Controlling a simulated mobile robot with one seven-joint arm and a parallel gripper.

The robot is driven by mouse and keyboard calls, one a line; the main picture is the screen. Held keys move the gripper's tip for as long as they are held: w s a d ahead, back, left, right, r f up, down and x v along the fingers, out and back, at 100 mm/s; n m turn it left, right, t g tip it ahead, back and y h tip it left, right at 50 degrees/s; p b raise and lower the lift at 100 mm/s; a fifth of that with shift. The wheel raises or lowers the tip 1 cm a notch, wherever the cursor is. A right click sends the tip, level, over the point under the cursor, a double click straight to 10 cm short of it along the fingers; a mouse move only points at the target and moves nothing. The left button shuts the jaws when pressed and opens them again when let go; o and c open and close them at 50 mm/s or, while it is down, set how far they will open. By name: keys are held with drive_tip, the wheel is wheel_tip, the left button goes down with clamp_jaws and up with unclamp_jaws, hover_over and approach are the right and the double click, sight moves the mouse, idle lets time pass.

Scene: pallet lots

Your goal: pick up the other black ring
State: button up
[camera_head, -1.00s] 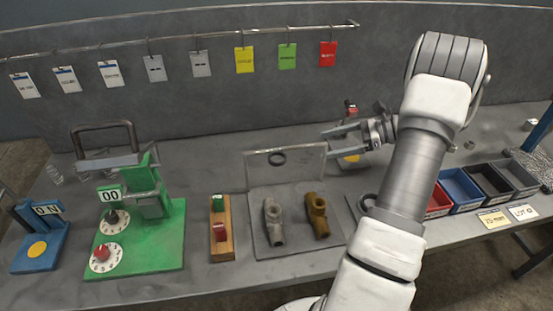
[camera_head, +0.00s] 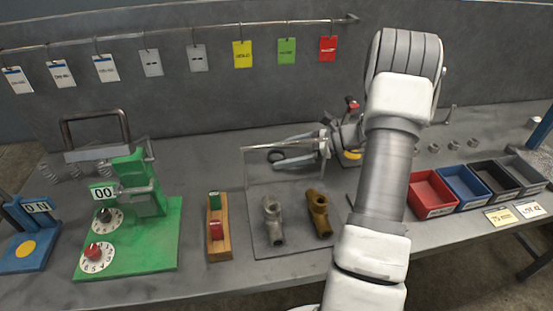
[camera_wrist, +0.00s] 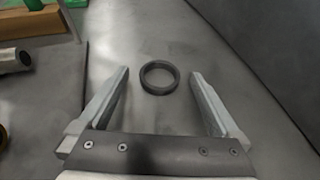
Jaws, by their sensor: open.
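A black ring (camera_wrist: 160,91) lies flat on the grey bench in the wrist view. It sits between and slightly beyond the fingertips of my gripper (camera_wrist: 159,74), with a gap on both sides. My gripper is open and empty. In the head view the ring (camera_head: 270,156) shows behind a clear upright panel (camera_head: 262,176), at the tips of my gripper (camera_head: 283,156). No second black ring shows clearly; my arm hides part of the bench.
A plate with a grey pipe fitting (camera_head: 273,222) and a brass one (camera_head: 319,214) lies in front of the panel. A green dial fixture (camera_head: 160,248) and wooden block (camera_head: 219,246) stand left. Bins, including a red one (camera_head: 432,194), are right. The back wall is close behind.

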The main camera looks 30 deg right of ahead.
drive_tip(key=c, duration=1.4)
drive_tip(key=shift+r, duration=0.1)
